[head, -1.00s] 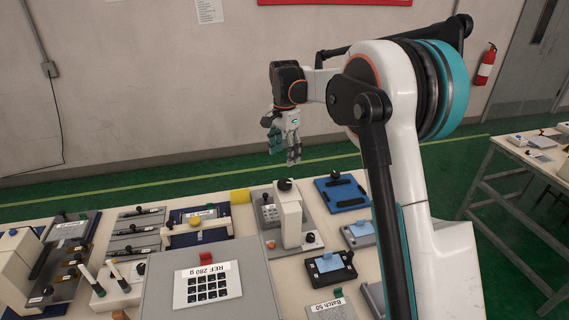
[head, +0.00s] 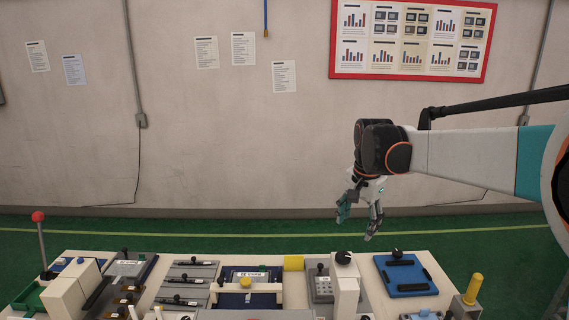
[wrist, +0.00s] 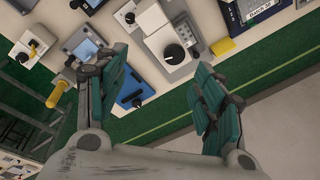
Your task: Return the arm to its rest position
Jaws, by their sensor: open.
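My gripper (head: 360,212) hangs from my raised arm at the right of the head view, fingers pointing down and spread apart, with nothing between them. It appears above and beyond the bench's far edge, apart from everything on the bench. In the wrist view my gripper (wrist: 160,92) shows two teal-padded fingers wide open, with the bench's edge and green floor below. My arm enters from the right side of the head view.
The bench (head: 300,285) carries a blue tray (head: 405,275), a grey press-like device (head: 345,285), a yellow block (head: 293,263) and a red-knobbed lever (head: 38,217). A yellow-topped post (head: 473,288) stands at right. The space above the bench at left is clear.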

